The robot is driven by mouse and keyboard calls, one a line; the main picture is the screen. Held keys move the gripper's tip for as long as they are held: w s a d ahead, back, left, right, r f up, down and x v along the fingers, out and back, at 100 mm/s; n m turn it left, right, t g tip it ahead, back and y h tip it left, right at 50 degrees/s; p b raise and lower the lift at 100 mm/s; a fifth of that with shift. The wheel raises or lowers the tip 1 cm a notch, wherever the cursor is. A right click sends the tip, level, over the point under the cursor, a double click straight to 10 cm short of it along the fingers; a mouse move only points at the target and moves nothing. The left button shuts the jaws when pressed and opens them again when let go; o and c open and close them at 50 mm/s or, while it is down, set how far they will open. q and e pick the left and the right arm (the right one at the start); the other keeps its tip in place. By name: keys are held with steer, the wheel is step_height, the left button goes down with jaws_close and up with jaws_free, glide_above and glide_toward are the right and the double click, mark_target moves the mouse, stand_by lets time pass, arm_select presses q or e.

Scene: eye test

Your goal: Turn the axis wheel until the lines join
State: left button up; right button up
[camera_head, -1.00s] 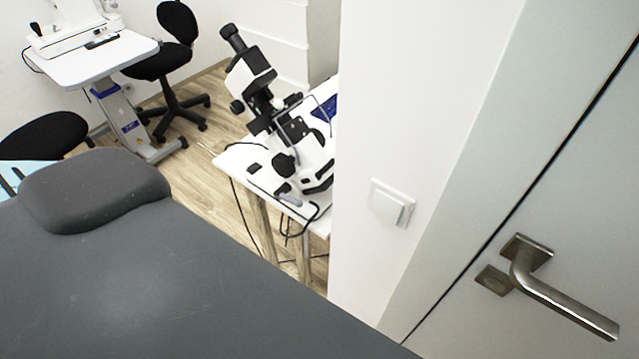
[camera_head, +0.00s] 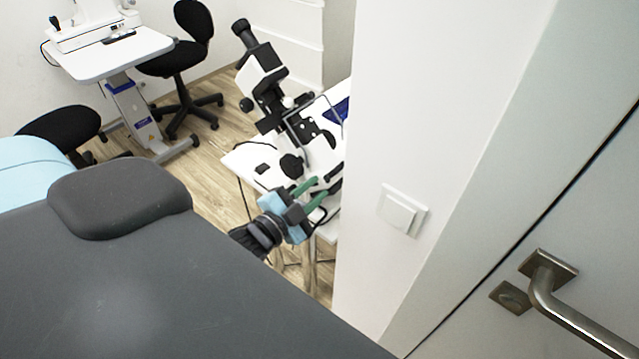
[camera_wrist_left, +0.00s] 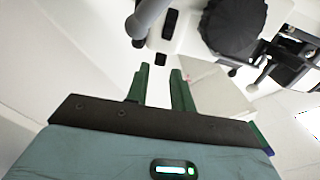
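The white and black optical instrument (camera_head: 262,75) stands tilted on a small white table. A round black knob (camera_head: 291,165) sits low on its near side. A large ribbed black knob (camera_wrist_left: 232,27) shows at the top of the left wrist view. I cannot tell which knob is the axis wheel, and no lines to be joined are visible. My left gripper (camera_head: 312,192) is at the table's near edge, just below the instrument. Its green fingers (camera_wrist_left: 160,72) are apart with nothing between them, short of the ribbed knob. My right gripper is not in view.
A white wall with a light switch (camera_head: 402,211) hides the table's right side. A door handle (camera_head: 560,300) is at the lower right. A dark grey padded couch (camera_head: 130,290) fills the lower left. A chair (camera_head: 180,55) and another instrument table (camera_head: 110,55) stand behind.

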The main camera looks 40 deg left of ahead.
mark_target(327, 179)
arm_select(q)
steer(key=shift+w+d, duration=0.1)
steer(key=shift+w, duration=1.25)
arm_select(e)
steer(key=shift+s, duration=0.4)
arm_select(q)
steer(key=shift+c, duration=0.2)
jaws_close()
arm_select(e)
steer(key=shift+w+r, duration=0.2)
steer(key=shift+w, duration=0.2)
arm_select(q)
steer(key=shift+d+r, duration=0.1)
steer(key=shift+r, duration=0.05)
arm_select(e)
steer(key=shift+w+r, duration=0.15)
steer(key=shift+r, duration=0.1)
arm_select(q)
steer(key=shift+w+r+p, duration=0.1)
steer(key=shift+p, duration=0.2)
